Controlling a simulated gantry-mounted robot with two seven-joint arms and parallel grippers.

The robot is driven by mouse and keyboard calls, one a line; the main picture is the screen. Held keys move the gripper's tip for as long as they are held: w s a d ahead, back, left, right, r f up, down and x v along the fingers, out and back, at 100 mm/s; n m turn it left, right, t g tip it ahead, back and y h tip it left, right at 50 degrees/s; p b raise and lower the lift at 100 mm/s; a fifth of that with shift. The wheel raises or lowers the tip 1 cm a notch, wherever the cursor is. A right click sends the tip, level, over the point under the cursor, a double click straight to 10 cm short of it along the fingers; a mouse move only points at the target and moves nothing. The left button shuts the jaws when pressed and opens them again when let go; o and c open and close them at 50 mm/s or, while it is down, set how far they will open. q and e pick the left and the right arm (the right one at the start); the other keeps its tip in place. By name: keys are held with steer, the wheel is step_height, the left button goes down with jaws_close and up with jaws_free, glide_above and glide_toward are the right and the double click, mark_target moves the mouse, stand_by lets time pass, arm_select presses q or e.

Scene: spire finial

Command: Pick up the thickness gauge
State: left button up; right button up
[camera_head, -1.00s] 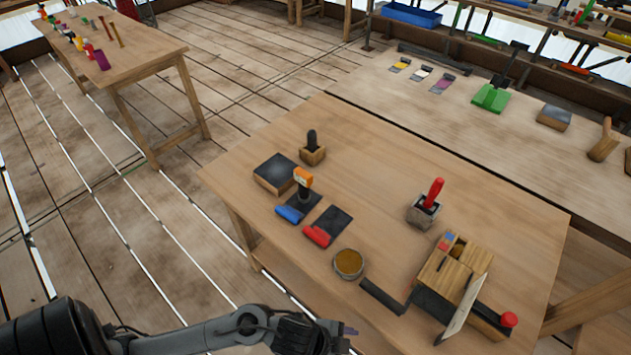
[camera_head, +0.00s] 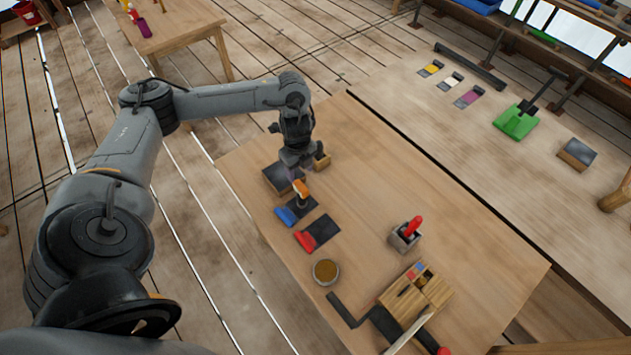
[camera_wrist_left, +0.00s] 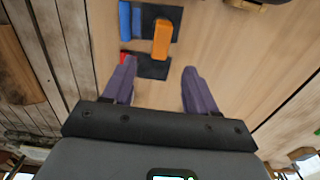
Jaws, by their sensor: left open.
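An orange-topped upright tool (camera_head: 300,190), which looks like the thickness gauge, stands by the blue roller on the dark pads of the wooden table. In the left wrist view its orange part (camera_wrist_left: 162,38) lies just beyond the fingertips, roughly centred between them. My left gripper (camera_head: 296,172) hangs over the table's far left part, close behind the orange tool. In the left wrist view its purple fingers (camera_wrist_left: 159,68) are spread with nothing between them. The tool's lower part is mostly hidden in both views. My right gripper is not in view.
A blue roller (camera_head: 286,217) and a red roller (camera_head: 305,241) lie near the orange tool. A dark-topped block (camera_head: 276,178) and a small wooden block (camera_head: 322,161) flank my left gripper. The table's middle is clear.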

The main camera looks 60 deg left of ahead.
mark_target(301, 186)
arm_select(q)
steer(key=shift+w+a+f, duration=0.1)
steer(key=shift+a+f, duration=0.1)
steer(key=shift+f, duration=0.1)
step_height(301, 186, down, 3)
steer(key=shift+f, duration=0.2)
steer(key=shift+s+f, duration=0.2)
steer(key=shift+f, duration=0.15)
steer(key=shift+w+f, duration=0.1)
steer(key=shift+f, duration=2.75)
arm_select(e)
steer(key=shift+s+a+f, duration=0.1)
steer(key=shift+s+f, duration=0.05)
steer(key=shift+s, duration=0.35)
arm_select(q)
steer(key=shift+c, duration=0.3)
steer(key=c, duration=0.9)
jaws_close()
